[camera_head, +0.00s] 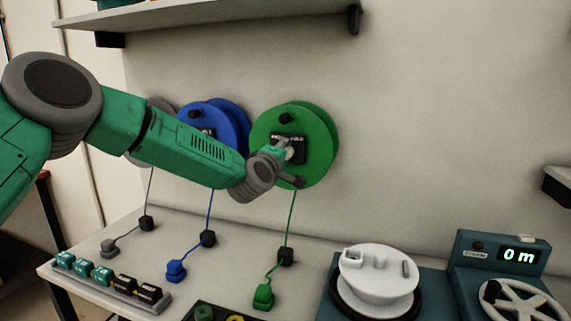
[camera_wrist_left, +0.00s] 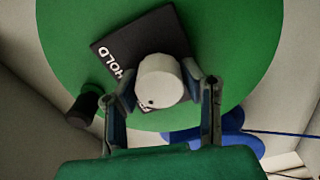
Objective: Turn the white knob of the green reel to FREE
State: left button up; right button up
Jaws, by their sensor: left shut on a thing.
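The green reel (camera_head: 318,142) is on the wall, right of the blue reel, and fills much of the left wrist view (camera_wrist_left: 245,40). A small dark dot shows on the knob's face. My left gripper (camera_head: 286,158) reaches the front of the green reel. In the left wrist view its two fingers (camera_wrist_left: 163,95) are shut on the white knob, one on each side. My right gripper is not in view.
The blue reel (camera_head: 232,115) and a grey reel behind my arm are close on the left. Cords hang to a blue plug (camera_head: 176,271) and a green plug (camera_head: 264,297). A white drum (camera_head: 378,270) and a meter reading 0 m (camera_head: 518,255) stand at right.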

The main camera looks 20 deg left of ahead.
pick_arm(q)
jog(key=shift+f+n+b, duration=0.3)
jog(key=shift+n+b, duration=0.75)
jog(key=shift+n, duration=0.15)
jog(key=o, duration=1.2)
jog(key=shift+a, duration=0.15)
